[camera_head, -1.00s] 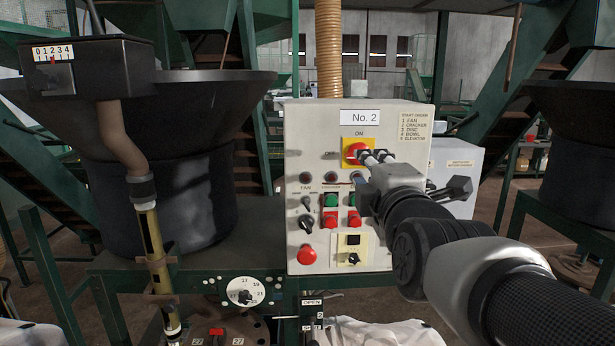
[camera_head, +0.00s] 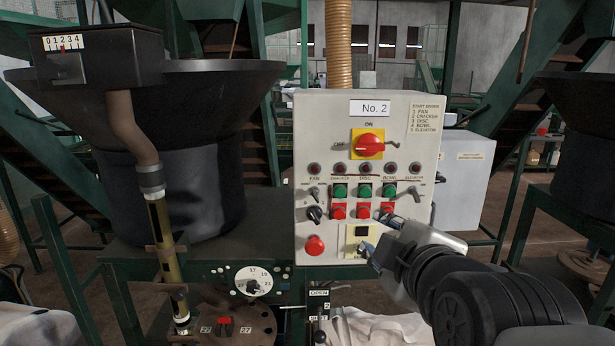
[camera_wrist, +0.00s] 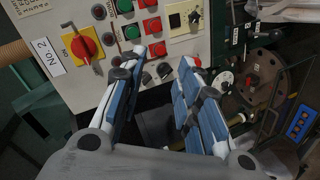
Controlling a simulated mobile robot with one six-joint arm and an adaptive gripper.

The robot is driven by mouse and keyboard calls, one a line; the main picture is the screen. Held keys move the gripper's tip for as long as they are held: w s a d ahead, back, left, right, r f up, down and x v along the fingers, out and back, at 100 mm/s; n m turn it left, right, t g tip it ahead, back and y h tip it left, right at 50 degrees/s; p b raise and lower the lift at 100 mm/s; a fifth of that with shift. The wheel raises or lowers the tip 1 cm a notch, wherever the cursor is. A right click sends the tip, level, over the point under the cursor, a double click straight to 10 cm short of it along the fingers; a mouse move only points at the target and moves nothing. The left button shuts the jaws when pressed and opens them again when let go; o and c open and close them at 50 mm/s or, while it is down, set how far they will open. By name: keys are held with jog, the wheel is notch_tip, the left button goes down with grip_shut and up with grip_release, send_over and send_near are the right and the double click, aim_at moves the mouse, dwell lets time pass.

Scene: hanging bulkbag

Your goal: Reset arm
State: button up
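My gripper (camera_head: 377,233) is at the lower right front of the grey No. 2 control panel (camera_head: 325,130), below the red main rotary switch (camera_head: 368,144) on its yellow plate. In the wrist view my gripper (camera_wrist: 162,95) shows two blue-padded fingers spread apart with nothing between them. The red switch also shows in the wrist view (camera_wrist: 84,46), at the upper left and clear of the fingers. My arm comes in from the lower right of the head view. Whether a fingertip touches the panel I cannot tell.
Green buttons (camera_head: 340,191) and red buttons (camera_head: 338,211) sit close to the gripper. A dark hopper (camera_head: 200,150) and a pipe stand left. A round dial (camera_head: 250,282) is below the panel. A white bag (camera_head: 375,328) lies beneath. Green frames stand on both sides.

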jog(key=s+d+f+m+g, duration=0.1)
jog(key=s+f+m+g, duration=0.8)
jog(key=s+f+m, duration=0.4)
jog(key=s+f, duration=0.5)
jog(key=s, duration=0.2)
jog(key=shift+f+g, duration=0.3)
jog(key=shift+f, duration=0.1)
jog(key=shift+d, duration=0.1)
